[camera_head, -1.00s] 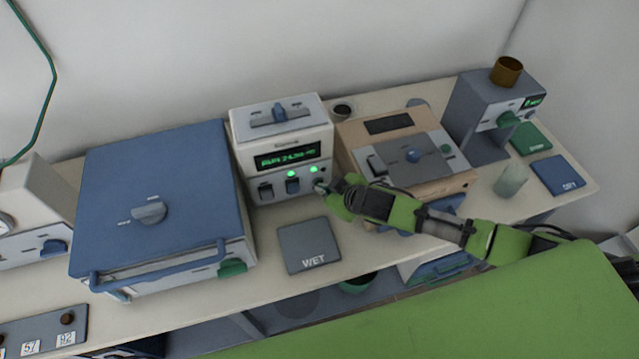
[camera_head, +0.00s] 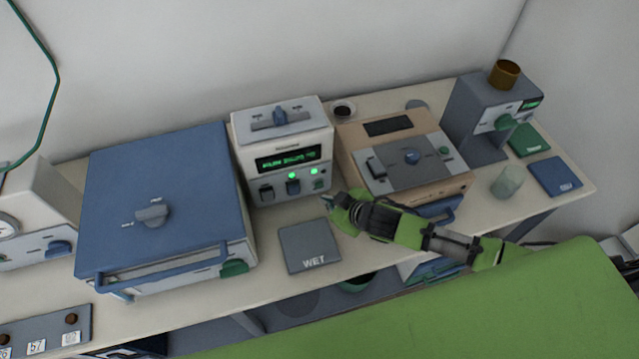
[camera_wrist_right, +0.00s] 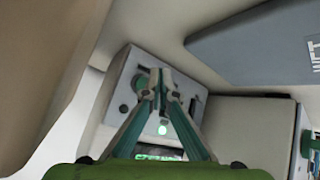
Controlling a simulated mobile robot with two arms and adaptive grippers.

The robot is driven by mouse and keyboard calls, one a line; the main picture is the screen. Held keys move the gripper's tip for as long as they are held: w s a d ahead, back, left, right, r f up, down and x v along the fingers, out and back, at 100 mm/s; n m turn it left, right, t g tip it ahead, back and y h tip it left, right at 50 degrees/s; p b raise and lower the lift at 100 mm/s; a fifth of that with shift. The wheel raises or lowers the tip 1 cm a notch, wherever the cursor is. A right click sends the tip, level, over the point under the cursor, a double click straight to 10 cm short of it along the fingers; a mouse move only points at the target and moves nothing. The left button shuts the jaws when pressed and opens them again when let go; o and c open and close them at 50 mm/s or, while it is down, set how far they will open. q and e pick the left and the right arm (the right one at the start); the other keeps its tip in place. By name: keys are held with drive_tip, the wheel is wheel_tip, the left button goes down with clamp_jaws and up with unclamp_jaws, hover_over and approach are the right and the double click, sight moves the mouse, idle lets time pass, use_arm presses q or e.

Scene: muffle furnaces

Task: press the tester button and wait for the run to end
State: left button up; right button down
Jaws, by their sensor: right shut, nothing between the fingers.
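The tester (camera_head: 284,150) is a pale box on the bench with a lit green display (camera_head: 287,159), two lit green lamps and several controls on its front. The display text is too blurred to read surely. My left gripper is not in view.
A blue-lidded furnace (camera_head: 160,190) stands left of the tester. A wooden-sided box (camera_head: 400,155) stands close on the right. A grey WET mat (camera_head: 309,246) lies in front.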

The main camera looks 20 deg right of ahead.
drive_tip(key=shift+s+p, duration=0.45)
drive_tip(key=shift+s, duration=1.2)
